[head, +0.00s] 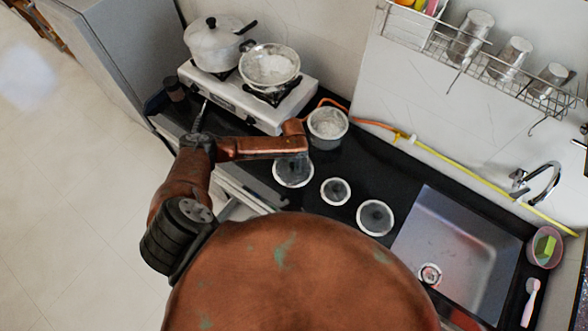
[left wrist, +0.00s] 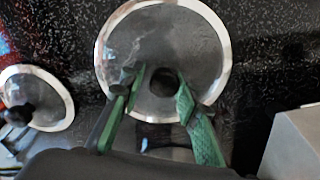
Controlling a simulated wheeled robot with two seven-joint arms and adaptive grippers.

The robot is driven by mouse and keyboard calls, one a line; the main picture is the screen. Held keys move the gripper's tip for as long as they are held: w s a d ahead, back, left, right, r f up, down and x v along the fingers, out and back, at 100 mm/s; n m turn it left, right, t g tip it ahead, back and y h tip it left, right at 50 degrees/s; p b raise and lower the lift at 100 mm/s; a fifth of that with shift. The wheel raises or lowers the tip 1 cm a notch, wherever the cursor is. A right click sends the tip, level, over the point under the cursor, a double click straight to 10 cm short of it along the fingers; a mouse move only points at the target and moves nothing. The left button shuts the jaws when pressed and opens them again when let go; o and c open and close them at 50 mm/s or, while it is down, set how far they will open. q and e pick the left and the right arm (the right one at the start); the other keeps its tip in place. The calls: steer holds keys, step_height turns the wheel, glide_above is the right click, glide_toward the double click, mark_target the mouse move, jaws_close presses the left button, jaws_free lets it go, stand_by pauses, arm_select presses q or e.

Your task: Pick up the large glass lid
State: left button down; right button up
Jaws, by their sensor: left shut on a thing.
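The large glass lid (head: 293,177) is round and clear with a pale metal rim. In the head view it is on or just above the black counter, its far edge partly covered by my left arm. In the left wrist view the large glass lid (left wrist: 170,45) fills the middle, with its dark knob between my fingers. My left gripper (left wrist: 162,88) is over the lid and shut on its knob. I cannot tell whether the lid touches the counter. My right gripper is not in view.
Two smaller lids, a middle one (head: 335,191) and a right one (head: 375,217), lie near the sink (head: 455,245). A metal pot (head: 327,127) stands just behind the large lid. The stove (head: 250,106) holds a lidded pot (head: 214,45) and a pan (head: 270,65).

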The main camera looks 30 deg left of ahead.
arm_select(q)
steer(key=shift+s+a+f, duration=0.1)
steer(key=shift+s+f, duration=0.45)
steer(key=shift+f, duration=0.15)
steer(key=shift+r, duration=0.1)
steer(key=shift+w+r, duration=0.25)
steer(key=shift+r, duration=0.2)
steer(key=shift+a+r+b, duration=0.2)
steer(key=shift+r, duration=0.4)
steer(key=shift+a+r+b, duration=0.15)
steer(key=shift+r, duration=0.4)
steer(key=s+a+r+b, duration=0.1)
steer(key=s+a+r, duration=0.3)
steer(key=s+r, duration=0.6)
steer(key=s, duration=0.2)
steer(key=shift+s+a, duration=0.3)
steer(key=shift+a, duration=0.1)
steer(key=shift+w+d, duration=0.1)
steer(key=shift+w, duration=0.05)
